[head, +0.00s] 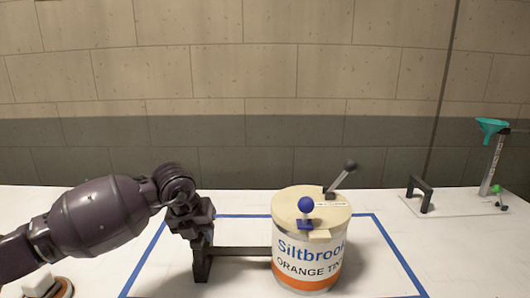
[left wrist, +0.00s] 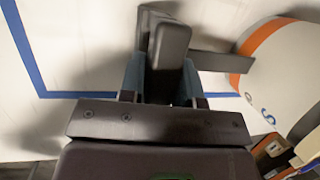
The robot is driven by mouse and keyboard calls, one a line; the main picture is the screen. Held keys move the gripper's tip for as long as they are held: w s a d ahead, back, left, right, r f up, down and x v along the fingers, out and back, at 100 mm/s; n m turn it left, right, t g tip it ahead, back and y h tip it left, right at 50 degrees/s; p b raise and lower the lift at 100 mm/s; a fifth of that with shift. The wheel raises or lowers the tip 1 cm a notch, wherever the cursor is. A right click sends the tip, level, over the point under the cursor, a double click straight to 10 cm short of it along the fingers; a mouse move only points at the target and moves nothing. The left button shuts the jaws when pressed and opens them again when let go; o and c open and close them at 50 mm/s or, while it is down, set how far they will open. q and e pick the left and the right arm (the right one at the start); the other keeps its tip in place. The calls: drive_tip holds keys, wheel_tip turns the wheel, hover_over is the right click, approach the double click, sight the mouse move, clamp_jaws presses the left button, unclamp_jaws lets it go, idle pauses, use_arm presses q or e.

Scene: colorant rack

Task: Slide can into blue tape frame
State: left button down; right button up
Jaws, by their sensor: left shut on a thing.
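The can (head: 310,262), labelled "Siltbrook ORANGE TINT" with an orange band, stands upright on the white table. A blue lever knob (head: 306,204) and a dark lever (head: 343,175) sit on its cream lid. A dark handle (head: 240,253) sticks out from its left side. My left gripper (head: 201,238) is shut on the handle's upright end, also seen in the left wrist view (left wrist: 168,50). The blue tape frame (head: 397,250) surrounds the can on its left, back and right sides; its front side is out of view. My right gripper is not in view.
At the far right, a stand with a teal funnel (head: 491,127) and a black bracket (head: 419,193) are on a pale plate. A white button-like object (head: 50,287) lies at the lower left.

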use_arm(q)
drive_tip(key=shift+w, duration=0.25)
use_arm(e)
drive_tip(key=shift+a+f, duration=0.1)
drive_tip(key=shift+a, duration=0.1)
use_arm(q)
drive_tip(key=shift+w+b, duration=0.7)
drive_tip(key=shift+w, duration=2)
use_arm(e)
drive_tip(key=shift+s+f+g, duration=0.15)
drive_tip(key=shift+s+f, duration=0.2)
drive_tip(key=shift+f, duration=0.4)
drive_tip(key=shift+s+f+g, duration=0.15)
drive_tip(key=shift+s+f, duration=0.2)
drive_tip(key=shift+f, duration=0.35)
use_arm(q)
drive_tip(key=c, duration=0.8)
unclamp_jaws()
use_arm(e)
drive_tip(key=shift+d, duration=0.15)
